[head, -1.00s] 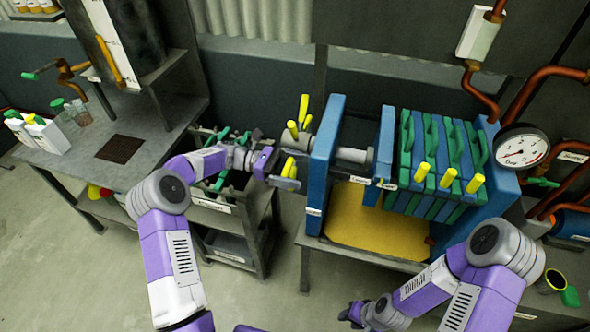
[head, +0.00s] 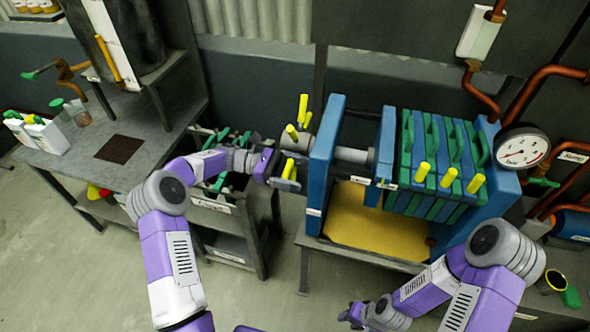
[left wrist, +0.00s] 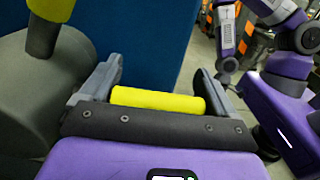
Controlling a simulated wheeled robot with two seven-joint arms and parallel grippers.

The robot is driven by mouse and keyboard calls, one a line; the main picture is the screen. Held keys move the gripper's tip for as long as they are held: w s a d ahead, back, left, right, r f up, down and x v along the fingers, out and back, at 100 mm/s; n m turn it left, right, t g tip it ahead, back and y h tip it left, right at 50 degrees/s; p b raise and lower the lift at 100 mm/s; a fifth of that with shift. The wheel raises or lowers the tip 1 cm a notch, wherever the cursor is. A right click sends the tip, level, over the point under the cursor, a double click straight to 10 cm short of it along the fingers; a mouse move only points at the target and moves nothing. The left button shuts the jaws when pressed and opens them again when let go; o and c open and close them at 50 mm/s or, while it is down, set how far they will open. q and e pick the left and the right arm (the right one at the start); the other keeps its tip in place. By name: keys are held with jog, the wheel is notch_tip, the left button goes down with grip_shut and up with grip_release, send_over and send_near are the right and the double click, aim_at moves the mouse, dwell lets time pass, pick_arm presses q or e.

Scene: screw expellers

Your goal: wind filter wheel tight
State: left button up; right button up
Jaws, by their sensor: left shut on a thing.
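The filter wheel has a grey hub (head: 289,143) with several yellow handles and sits at the left end of the blue filter press (head: 322,150). My left gripper (head: 288,172) is shut on the lowest yellow handle (head: 289,167) of the wheel. In the left wrist view this yellow handle (left wrist: 158,100) lies crosswise between the grey fingers, and part of the hub (left wrist: 35,100) and another yellow handle (left wrist: 52,8) show at the left. My right gripper (head: 350,314) is low in the head view, away from the press; its jaw opening is unclear.
A grey screw (head: 352,154) runs from the left blue plate to a second plate, beside several green-and-blue filter plates (head: 428,165). A yellow tray (head: 360,222) lies below. A dark rack (head: 228,212) stands close under my left arm. A gauge (head: 522,150) is at the right.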

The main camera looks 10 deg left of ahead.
pick_arm(q)
jog(key=shift+w+f+m+b, duration=0.2)
jog(key=shift+f+m+b, duration=0.4)
jog(key=shift+f+m, duration=0.35)
jog(key=shift+w+f+m+b, duration=0.2)
jog(key=shift+f+m+b, duration=0.35)
jog(key=shift+f+m, duration=0.45)
jog(key=shift+w+f+m+b, duration=0.2)
jog(key=shift+f+m+b, duration=0.4)
jog(key=shift+f+m, duration=0.35)
jog(key=o, duration=1.2)
jog(key=a, duration=0.3)
jog(key=a+p, duration=0.1)
jog(key=a, duration=0.3)
jog(key=shift+w+a, duration=0.2)
jog(key=shift+a, duration=0.1)
